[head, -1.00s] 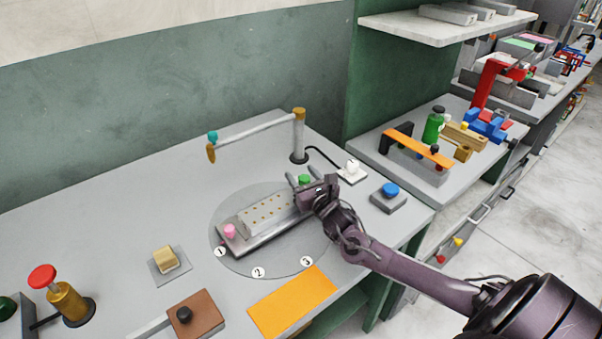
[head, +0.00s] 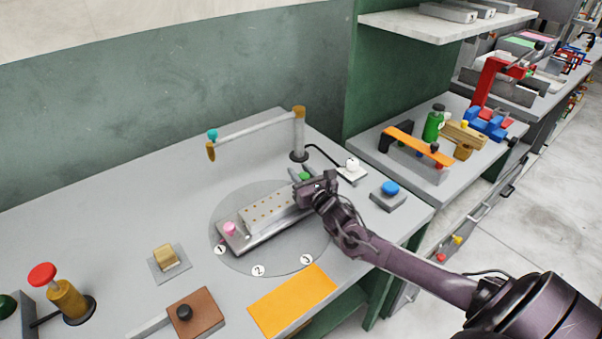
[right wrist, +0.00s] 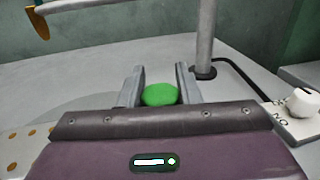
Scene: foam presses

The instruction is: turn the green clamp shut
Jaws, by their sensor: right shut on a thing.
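The green clamp (head: 305,176) is a round knob at the right end of the grey fixture on the round plate. It also shows in the right wrist view (right wrist: 160,95), as a green disc between the two grey fingers. My right gripper (head: 301,174) is shut on the green clamp, with a finger on either side of it. The lower part of the clamp is hidden behind the gripper body. A pink clamp knob (head: 230,229) stands at the fixture's left end. My left gripper is out of view.
A post (head: 299,135) with a horizontal arm stands behind the fixture. A white knob on a plate (head: 351,166) and a blue button (head: 390,188) are to the right. An orange sheet (head: 292,301) lies in front. The table's back left is clear.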

